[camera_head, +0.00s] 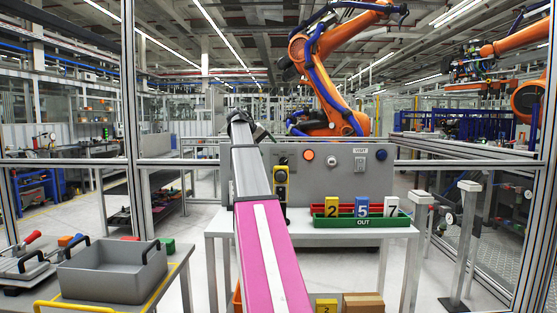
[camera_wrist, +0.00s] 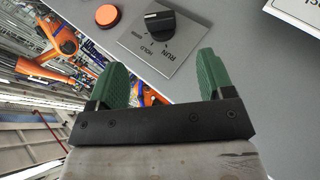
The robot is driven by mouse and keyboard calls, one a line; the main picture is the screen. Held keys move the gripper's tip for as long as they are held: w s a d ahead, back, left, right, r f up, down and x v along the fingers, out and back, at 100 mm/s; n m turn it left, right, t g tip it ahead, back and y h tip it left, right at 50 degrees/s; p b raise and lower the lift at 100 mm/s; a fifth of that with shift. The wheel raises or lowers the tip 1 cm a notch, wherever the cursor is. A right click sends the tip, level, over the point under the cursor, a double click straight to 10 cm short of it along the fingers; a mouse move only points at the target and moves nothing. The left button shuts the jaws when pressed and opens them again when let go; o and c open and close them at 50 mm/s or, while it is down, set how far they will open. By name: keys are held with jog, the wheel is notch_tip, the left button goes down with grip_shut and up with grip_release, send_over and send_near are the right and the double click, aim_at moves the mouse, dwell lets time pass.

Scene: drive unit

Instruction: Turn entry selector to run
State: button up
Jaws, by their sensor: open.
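The entry selector (camera_wrist: 163,25) is a black knob on a metal plate (camera_wrist: 150,52) near the top of the wrist view. The plate carries the words RUN and HOLD. The knob's grip lies roughly sideways with a pale mark at its left end; I cannot tell which word it points to. My gripper (camera_wrist: 163,78) is open and empty, its two green fingers apart. The knob lies beyond the fingertips, between their lines, with no contact seen. In the head view a small knob (camera_head: 283,159) beside my arm looks like the selector; my fingers there are not clear.
An orange round button (camera_wrist: 107,15) is beside the selector on the grey panel (camera_head: 345,185). A yellow pendant (camera_head: 281,185) hangs below. A table with a green OUT tray (camera_head: 362,223) stands in front. A grey bin (camera_head: 112,278) is at lower left. Fence posts (camera_head: 132,100) flank the opening.

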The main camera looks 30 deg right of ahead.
aim_at(282, 162)
jog(key=x, duration=1)
jog(key=shift+s+d+f, duration=0.1)
jog(key=shift+d+f, duration=0.1)
jog(key=c, duration=0.9)
